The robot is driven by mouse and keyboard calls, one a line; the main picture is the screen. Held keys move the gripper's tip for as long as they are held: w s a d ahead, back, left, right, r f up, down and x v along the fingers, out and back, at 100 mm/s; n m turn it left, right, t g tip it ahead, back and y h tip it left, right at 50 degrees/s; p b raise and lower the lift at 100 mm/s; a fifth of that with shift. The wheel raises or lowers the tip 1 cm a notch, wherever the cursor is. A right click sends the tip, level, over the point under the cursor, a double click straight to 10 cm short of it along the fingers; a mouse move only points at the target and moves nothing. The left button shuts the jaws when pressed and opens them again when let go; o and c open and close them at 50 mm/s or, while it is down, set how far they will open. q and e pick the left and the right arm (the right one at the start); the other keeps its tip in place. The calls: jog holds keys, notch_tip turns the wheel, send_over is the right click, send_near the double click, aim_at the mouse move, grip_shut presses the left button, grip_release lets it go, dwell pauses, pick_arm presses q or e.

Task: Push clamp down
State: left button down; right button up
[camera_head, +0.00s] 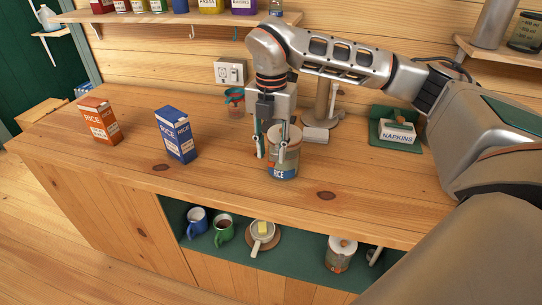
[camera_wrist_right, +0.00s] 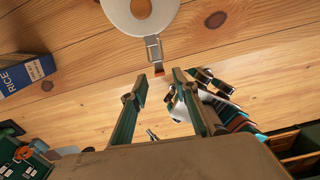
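A glass jar labelled RICE (camera_head: 284,171) with a white lid stands upright on the wooden counter. Its round lid (camera_wrist_right: 125,18) also shows at the top of the right wrist view. The metal clamp (camera_wrist_right: 153,48) sticks out from the lid's edge and has an orange-brown tip. My right gripper (camera_head: 270,152) points down at the jar's left side, close to the lid. In the right wrist view my right gripper (camera_wrist_right: 160,82) is open and empty, and the clamp lies just beyond its fingertips. I cannot tell whether they touch. My left gripper is not in view.
An orange rice box (camera_head: 100,121) and a blue rice box (camera_head: 175,134) stand to the left. A napkin holder (camera_head: 397,137) is to the right, and a paper towel stand (camera_head: 321,100) is behind. Mugs and another jar (camera_head: 340,254) sit on the lower shelf.

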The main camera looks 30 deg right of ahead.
aim_at(275, 158)
jog(key=shift+f, duration=1.35)
jog(key=c, duration=0.8)
grip_shut()
